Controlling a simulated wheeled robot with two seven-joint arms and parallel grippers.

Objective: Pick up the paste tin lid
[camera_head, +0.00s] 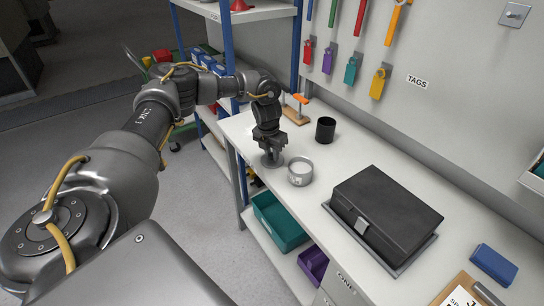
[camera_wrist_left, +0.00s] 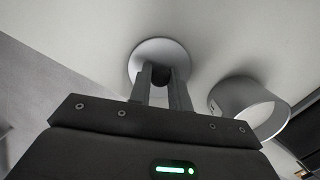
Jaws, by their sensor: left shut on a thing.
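The paste tin lid is a round grey disc (camera_head: 268,163) on the white bench near its left edge. It also shows in the left wrist view (camera_wrist_left: 148,49). My left gripper (camera_head: 272,151) points down over the lid and is shut on it at its middle, where a dark part shows between the fingers. The lid looks flat and at bench level; I cannot tell whether it touches the bench. The open pale tin (camera_head: 300,173) stands upright just right of the lid, apart from it, and shows in the left wrist view (camera_wrist_left: 244,107). My right gripper is not in view.
A black cup (camera_head: 325,131) stands behind the tin. A closed black case (camera_head: 388,212) lies to the right, with a blue block (camera_head: 494,264) and clipboard (camera_head: 462,289) beyond. A small wooden stand (camera_head: 295,115) is behind my gripper. Tagged tools hang on the wall.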

